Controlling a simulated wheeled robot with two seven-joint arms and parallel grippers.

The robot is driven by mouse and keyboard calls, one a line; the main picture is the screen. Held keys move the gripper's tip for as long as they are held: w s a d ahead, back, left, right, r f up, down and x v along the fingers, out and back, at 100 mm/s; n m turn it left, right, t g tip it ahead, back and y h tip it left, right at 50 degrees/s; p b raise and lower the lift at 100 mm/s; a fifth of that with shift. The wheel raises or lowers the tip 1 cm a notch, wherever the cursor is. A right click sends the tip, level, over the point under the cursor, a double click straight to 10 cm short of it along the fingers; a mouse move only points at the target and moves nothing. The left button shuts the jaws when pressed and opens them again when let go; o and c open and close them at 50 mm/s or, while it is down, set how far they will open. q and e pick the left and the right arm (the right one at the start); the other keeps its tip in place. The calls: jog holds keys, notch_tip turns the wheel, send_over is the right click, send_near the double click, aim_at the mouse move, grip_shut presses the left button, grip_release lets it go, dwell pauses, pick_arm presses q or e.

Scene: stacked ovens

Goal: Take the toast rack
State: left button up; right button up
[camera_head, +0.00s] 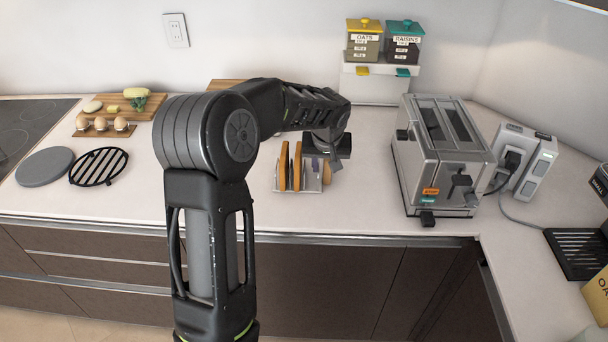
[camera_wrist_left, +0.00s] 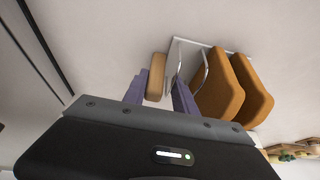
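The toast rack (camera_head: 284,189) stands on the counter in the head view, with upright slices of toast (camera_head: 297,165) in it. In the wrist view its wires (camera_wrist_left: 179,58) and pale base show between browned slices (camera_wrist_left: 222,88). My left gripper (camera_head: 317,164) reaches down over the rack's right part. Its purple fingers (camera_wrist_left: 160,97) are apart in the wrist view, one on each side of a single slice (camera_wrist_left: 157,76) and a rack wire. I cannot tell whether the fingers touch them. My forearm hides part of the counter behind. My right gripper is not in view.
A steel toaster (camera_head: 440,155) stands right of the rack, with a socket block (camera_head: 525,160) beyond it. Jars (camera_head: 384,42) sit on a stand behind. A black trivet (camera_head: 98,167) and an egg board (camera_head: 104,129) lie left. The counter's front edge is close to the rack.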

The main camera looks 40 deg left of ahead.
pick_arm(q)
grip_shut()
dwell(0.4)
jog(key=shift+w+r, duration=0.1)
jog(key=shift+r, duration=0.45)
notch_tip(320, 180, up, 9)
jog(key=shift+b, duration=0.7)
